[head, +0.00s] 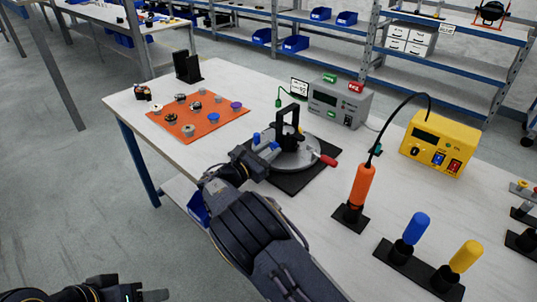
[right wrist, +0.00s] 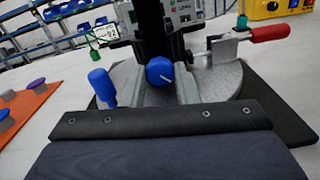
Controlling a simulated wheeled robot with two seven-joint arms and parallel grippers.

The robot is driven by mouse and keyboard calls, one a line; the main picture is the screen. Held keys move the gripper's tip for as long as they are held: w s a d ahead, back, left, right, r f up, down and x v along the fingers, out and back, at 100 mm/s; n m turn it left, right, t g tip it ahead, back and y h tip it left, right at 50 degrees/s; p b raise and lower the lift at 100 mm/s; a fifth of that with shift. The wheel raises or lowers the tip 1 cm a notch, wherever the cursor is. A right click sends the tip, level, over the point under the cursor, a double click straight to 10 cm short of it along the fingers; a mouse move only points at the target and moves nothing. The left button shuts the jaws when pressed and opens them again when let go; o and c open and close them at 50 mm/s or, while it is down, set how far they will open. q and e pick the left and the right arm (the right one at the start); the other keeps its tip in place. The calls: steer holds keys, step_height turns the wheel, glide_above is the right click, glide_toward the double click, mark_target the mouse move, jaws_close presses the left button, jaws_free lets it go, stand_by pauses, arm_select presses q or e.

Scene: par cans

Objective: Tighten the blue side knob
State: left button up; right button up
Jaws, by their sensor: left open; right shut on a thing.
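The blue side knob (right wrist: 160,72) has a white line on its face and sits on the near side of the black upright frame (head: 289,122) on a round grey plate (head: 298,158). My right gripper (right wrist: 160,88) is shut on this knob, with a grey finger on each side of it. In the head view my right gripper (head: 266,156) reaches the near edge of the plate. A separate blue upright handle (right wrist: 102,88) stands left of the fingers. My left gripper (head: 145,294) is open and empty at the bottom left, off the table.
A red-handled lever (head: 328,160) sticks out right of the plate. A grey meter box (head: 340,104) stands behind. An orange mat (head: 222,125) with several knobs lies left. An orange tool (head: 360,185), a yellow box (head: 437,143) and blue and yellow handles stand right.

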steer(key=m+b, duration=0.3)
steer(key=shift+f, duration=0.2)
steer(key=shift+r+m+b, duration=0.1)
steer(key=shift+m+b, duration=0.45)
steer(key=shift+m, duration=0.35)
steer(key=o, duration=1)
steer(key=shift+s, duration=0.1)
